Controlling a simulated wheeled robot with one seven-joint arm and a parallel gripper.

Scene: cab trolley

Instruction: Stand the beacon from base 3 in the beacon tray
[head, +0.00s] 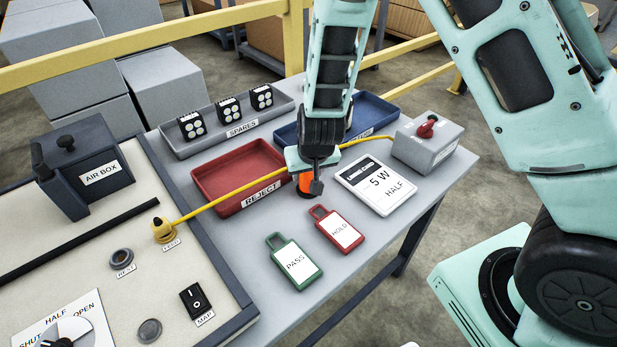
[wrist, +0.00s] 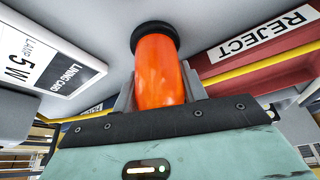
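My gripper (head: 313,172) points down over the table, between the red REJECT tray and the white card. In the wrist view its two fingers (wrist: 160,98) are shut on an orange beacon (wrist: 160,72) with a black collar at its far end. The beacon's orange part shows in the head view (head: 304,186), just below the gripper. I cannot tell how high it is above the table. The blue tray (head: 385,113) stands at the back right, partly behind my arm; its label is mostly hidden, so I cannot confirm it is the beacon tray. No numbered base is readable.
The red REJECT tray (head: 204,178) is empty. A grey SPARES tray (head: 177,146) holds several black units. A yellow cable (head: 208,207) crosses near my gripper to a grey box (head: 428,150) with a red knob. A card (head: 375,187) and PASS (head: 294,264) and HOLD (head: 337,230) tags lie nearby.

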